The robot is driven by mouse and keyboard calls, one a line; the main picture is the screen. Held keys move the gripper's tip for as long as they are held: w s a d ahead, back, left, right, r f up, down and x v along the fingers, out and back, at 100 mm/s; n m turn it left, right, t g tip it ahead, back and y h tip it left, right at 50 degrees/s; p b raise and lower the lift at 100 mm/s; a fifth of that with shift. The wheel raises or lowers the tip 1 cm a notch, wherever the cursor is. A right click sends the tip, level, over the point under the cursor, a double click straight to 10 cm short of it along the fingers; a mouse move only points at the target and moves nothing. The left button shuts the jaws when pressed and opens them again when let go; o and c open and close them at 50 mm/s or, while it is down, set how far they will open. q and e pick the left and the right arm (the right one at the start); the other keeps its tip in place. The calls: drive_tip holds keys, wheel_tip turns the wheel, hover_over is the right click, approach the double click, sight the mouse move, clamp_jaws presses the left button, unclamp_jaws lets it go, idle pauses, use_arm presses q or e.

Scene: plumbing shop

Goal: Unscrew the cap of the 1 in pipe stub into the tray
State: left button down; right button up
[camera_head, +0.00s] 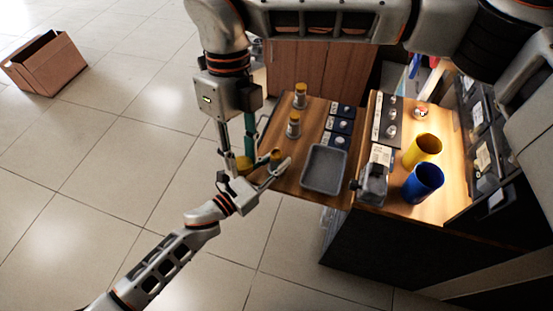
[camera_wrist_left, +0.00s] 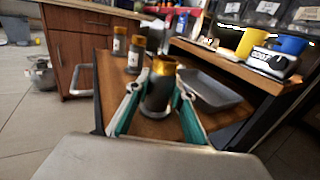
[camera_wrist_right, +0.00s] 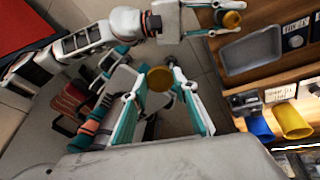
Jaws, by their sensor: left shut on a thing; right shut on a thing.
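A dark pipe stub (camera_head: 277,158) with a brass-coloured top is between the fingers of my left gripper (camera_head: 274,172), which is shut on it. The stub is upright in the left wrist view (camera_wrist_left: 160,92), near the wooden table's left edge; I cannot tell whether it touches the table. My right gripper (camera_head: 238,162) points down and is shut on a round brass cap (camera_head: 243,164). The cap also shows between its fingers in the right wrist view (camera_wrist_right: 160,79), apart from the stub and left of it in the head view. The grey tray (camera_head: 308,182) looks empty, right of the stub.
Two other capped stubs (camera_head: 293,127) (camera_head: 300,98) stand behind on the table. Small labelled dark blocks (camera_head: 341,127) lie behind the tray. A grey device (camera_head: 373,184), a yellow cup (camera_head: 424,150) and a blue cup (camera_head: 422,184) stand on the right. Open floor lies left.

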use_arm(q)
drive_tip(key=c, duration=1.8)
unclamp_jaws()
drive_tip(key=shift+o, duration=0.2)
drive_tip(key=shift+r, duration=0.15)
drive_tip(key=v, duration=1.2)
